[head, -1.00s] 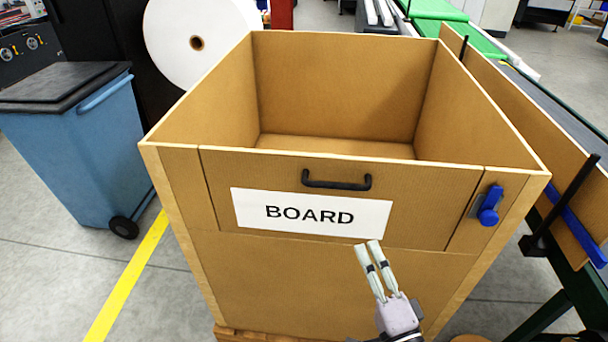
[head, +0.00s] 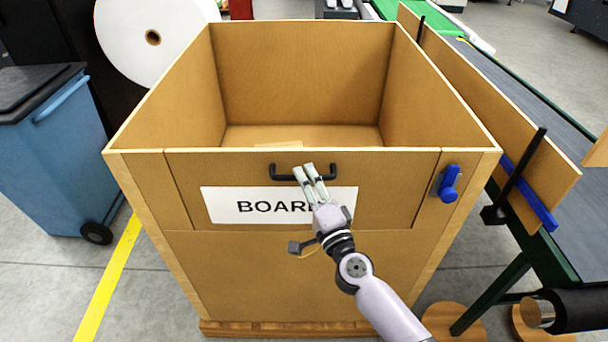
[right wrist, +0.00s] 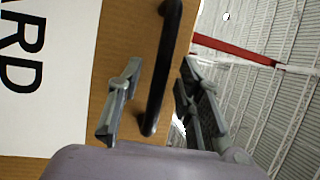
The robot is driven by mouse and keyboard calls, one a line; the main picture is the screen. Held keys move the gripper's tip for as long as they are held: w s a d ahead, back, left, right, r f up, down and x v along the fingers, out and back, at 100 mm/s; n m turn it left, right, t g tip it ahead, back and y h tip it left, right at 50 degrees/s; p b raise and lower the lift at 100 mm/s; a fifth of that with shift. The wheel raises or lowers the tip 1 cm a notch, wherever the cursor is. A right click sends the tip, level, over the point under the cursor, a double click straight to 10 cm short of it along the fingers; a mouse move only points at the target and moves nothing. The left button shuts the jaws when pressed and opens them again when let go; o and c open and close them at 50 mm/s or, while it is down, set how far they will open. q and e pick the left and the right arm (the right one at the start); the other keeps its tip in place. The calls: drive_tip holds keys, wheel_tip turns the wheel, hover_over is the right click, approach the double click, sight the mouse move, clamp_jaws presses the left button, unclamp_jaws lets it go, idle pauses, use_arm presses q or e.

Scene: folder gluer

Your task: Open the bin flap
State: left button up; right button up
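The large cardboard-brown bin (head: 270,275) stands in front of me with its top open. Its front flap (head: 395,205) is upright and flush with the front wall, and carries a white BOARD label (head: 235,207). A black bar handle (head: 283,174) is near the flap's top edge. A blue latch (head: 448,184) is at the flap's right end. My right gripper (head: 304,170) is at the handle's middle to right part. In the right wrist view its fingers are open (right wrist: 160,68), one on each side of the handle bar (right wrist: 166,60), without visible contact. My left gripper is out of view.
A blue wheeled bin (head: 60,165) stands at the left, with a large white roll (head: 190,70) behind. A conveyor (head: 530,150) with a brown side board (head: 490,110) runs along the right. Grey floor with a yellow line (head: 108,280) is clear at the front left.

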drive_tip(key=shift+x, duration=0.85)
drive_tip(key=shift+c, duration=0.3)
clamp_jaws()
